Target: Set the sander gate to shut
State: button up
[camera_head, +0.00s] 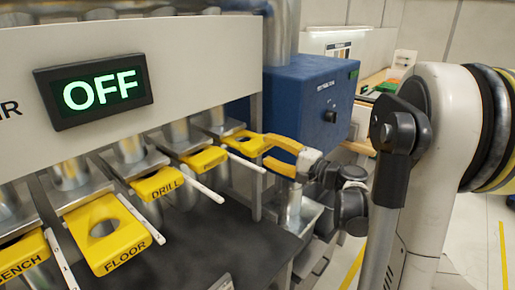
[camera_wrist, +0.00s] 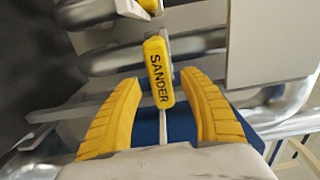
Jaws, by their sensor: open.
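The sander gate (camera_wrist: 158,65) is a narrow yellow plate with black SANDER lettering. In the wrist view it lies between the two yellow fingers of my gripper (camera_wrist: 161,88), which is open, with a gap to each finger. In the head view my gripper (camera_head: 268,150) is at the far right end of the gate row, close to the last yellow gate (camera_head: 240,142). The fingers partly cover that gate, and its lettering is not readable there. How far the sander gate is slid in or out cannot be told.
The floor gate (camera_head: 108,238), drill gate (camera_head: 157,184) and bench gate (camera_head: 22,254) line the row, with white rods sticking out. A display (camera_head: 95,90) reads OFF. A blue box (camera_head: 308,100) with a black knob stands behind my gripper. Pipes run close by.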

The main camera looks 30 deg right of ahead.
jog(key=shift+x, duration=2)
jog(key=shift+s, duration=0.1)
grip_shut()
